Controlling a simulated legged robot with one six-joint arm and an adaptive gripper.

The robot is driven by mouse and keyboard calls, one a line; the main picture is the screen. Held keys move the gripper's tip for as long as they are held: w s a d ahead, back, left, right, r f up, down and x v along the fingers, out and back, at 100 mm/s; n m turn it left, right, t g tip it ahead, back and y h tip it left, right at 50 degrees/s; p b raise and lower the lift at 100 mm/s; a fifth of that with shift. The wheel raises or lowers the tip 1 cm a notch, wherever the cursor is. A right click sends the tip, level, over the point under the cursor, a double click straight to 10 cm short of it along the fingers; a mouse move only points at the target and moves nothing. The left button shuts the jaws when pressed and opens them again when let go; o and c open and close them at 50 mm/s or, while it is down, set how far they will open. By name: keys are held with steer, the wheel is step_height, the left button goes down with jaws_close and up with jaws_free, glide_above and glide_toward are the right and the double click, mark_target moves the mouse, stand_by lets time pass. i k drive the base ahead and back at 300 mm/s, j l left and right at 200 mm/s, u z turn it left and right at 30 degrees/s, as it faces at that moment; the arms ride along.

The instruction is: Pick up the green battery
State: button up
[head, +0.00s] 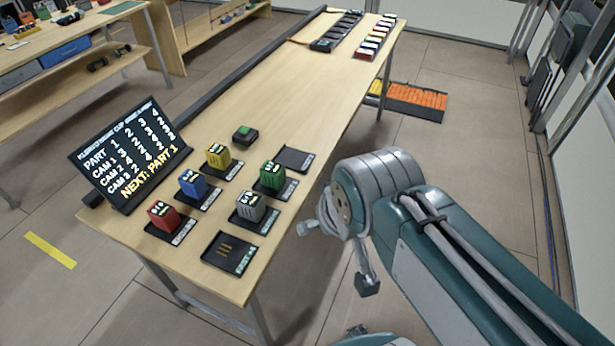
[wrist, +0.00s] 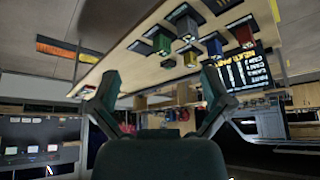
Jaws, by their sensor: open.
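The green battery (head: 272,175) is a small upright block in a black labelled tray on the wooden table, to the right of the yellow battery. It also shows in the wrist view (wrist: 162,42), where the scene appears upside down. My gripper (wrist: 160,74) is open, with its two dark fingers spread wide and nothing between them. It is apart from the green battery. In the head view my arm's end is to the right of the table's edge, and most of the gripper is hidden behind the wrist.
Yellow (head: 217,155), blue (head: 193,184), red (head: 163,214) and grey (head: 251,205) batteries stand in trays nearby. Two trays (head: 293,160) (head: 229,251) are empty. The table's middle is clear.

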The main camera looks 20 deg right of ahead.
mark_target(272, 174)
steer(key=l+u, duration=0.1)
steer(key=l, duration=0.45)
steer(key=i+l+u, duration=0.1)
steer(key=l, duration=0.45)
steer(key=i+l+u, duration=0.1)
steer(key=i+l, duration=0.15)
steer(key=i, duration=0.2)
steer(key=i+l+u, duration=0.15)
steer(key=i+l, duration=0.15)
steer(key=i, duration=0.2)
